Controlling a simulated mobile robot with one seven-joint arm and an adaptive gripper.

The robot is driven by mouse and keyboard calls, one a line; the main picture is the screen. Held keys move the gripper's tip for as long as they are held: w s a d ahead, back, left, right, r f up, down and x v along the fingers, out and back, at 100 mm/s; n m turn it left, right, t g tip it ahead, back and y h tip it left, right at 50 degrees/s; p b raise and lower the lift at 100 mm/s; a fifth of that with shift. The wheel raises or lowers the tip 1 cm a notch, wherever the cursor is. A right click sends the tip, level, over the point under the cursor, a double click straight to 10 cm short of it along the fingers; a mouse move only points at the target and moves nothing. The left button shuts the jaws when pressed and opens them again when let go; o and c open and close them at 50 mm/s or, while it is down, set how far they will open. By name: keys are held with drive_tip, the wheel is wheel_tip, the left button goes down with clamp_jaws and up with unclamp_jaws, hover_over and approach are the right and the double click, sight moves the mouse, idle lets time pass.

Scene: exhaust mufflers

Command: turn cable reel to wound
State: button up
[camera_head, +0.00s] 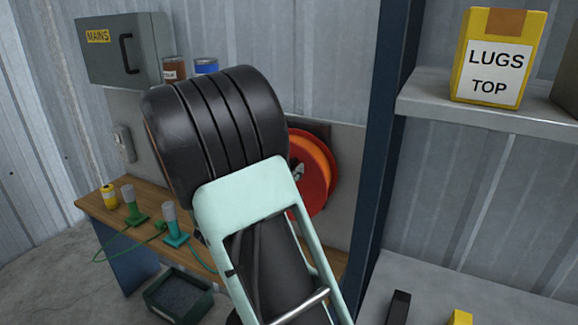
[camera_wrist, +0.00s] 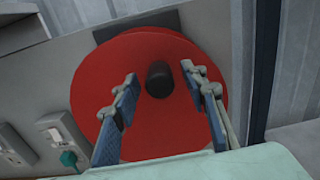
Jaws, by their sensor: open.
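The cable reel (camera_head: 322,162) is a red disc with an orange band, mounted on the grey wall panel and partly hidden behind my arm in the head view. In the wrist view the reel's red face (camera_wrist: 121,75) fills the middle, with a dark round knob (camera_wrist: 159,79) standing out from it. My gripper (camera_wrist: 159,80) is open, its two blue-padded fingers on either side of the knob in the picture. I cannot tell how far the fingertips are from the reel face, and no contact with the knob shows. In the head view my gripper is hidden behind my arm.
A dark blue post (camera_head: 378,150) stands right of the reel. Wall sockets (camera_wrist: 62,135) with a teal plug are at its lower left. A wooden bench (camera_head: 95,203) carries green-cabled items. A grey MAINS box (camera_head: 122,50) and a shelf (camera_head: 480,115) with a yellow LUGS box flank the area.

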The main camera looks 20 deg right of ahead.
drive_tip(key=shift+x, duration=1)
clamp_jaws()
